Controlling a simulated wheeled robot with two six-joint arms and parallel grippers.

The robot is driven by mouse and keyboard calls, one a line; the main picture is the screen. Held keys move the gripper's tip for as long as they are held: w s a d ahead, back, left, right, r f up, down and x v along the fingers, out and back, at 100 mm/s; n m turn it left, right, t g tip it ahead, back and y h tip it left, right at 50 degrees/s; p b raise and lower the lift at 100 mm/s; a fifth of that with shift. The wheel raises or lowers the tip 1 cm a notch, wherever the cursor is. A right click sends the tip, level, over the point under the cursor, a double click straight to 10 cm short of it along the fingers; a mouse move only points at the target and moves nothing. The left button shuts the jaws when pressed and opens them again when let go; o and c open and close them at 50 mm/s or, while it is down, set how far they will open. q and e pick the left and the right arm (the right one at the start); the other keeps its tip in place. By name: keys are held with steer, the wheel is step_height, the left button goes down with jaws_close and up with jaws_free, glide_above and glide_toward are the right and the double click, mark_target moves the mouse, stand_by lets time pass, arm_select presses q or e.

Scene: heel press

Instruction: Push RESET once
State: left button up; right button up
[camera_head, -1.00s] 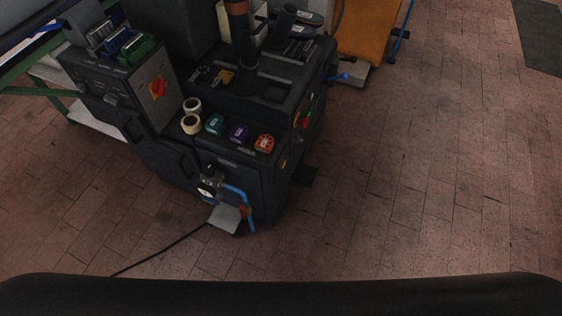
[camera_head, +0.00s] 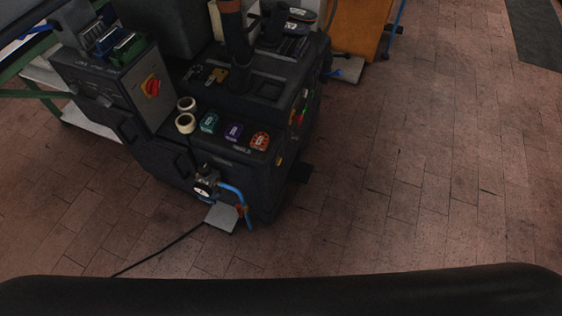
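A dark heel press machine (camera_head: 232,170) stands left of the middle. No RESET label can be read at this size. On the right side of its body, small green and red buttons (camera_head: 303,106) show. A red rotary switch on a yellow plate (camera_head: 151,86) is on the grey control box (camera_head: 120,85) at the left. Teal (camera_head: 209,122), purple (camera_head: 233,132) and orange-red (camera_head: 259,140) labelled items sit on the front ledge beside two cream tape rolls. Neither of my grippers is in view.
A pressure gauge with blue hose (camera_head: 206,183) and a small grey plate (camera_head: 221,217) stick out at the machine's front. A black cable (camera_head: 160,250) runs along the floor. An orange panel (camera_head: 357,25) stands behind. The tiled floor at right is clear.

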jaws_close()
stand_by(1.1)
